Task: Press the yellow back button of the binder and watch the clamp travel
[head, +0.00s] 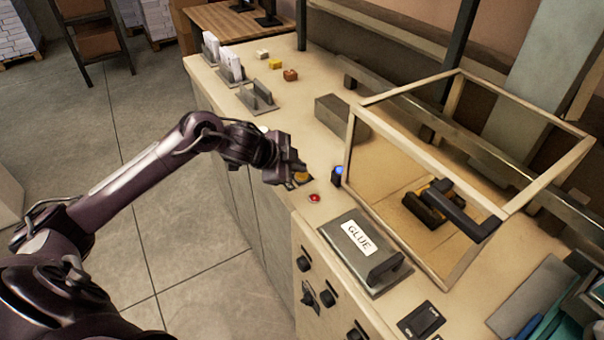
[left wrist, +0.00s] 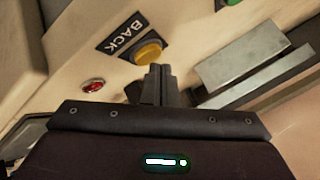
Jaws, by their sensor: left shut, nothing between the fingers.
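The yellow back button (left wrist: 149,52) sits beside a black label reading BACK (left wrist: 123,34) in the left wrist view. In the head view the yellow button (head: 301,177) shows partly behind my left gripper (head: 299,167). My left gripper's fingertips (left wrist: 160,72) are shut and empty, very close to the button's edge; I cannot tell whether they touch it. The binder's clamp is not clearly identifiable; a black and yellow mechanism (head: 430,203) sits inside the framed clear guard (head: 405,152). My right gripper is not in view.
A red button (head: 314,198) and a small post with a blue light (head: 338,173) are near my gripper. A lid marked GLUE (head: 358,238) lies toward the front. Metal holders with white paper (head: 231,66) stand farther back on the counter.

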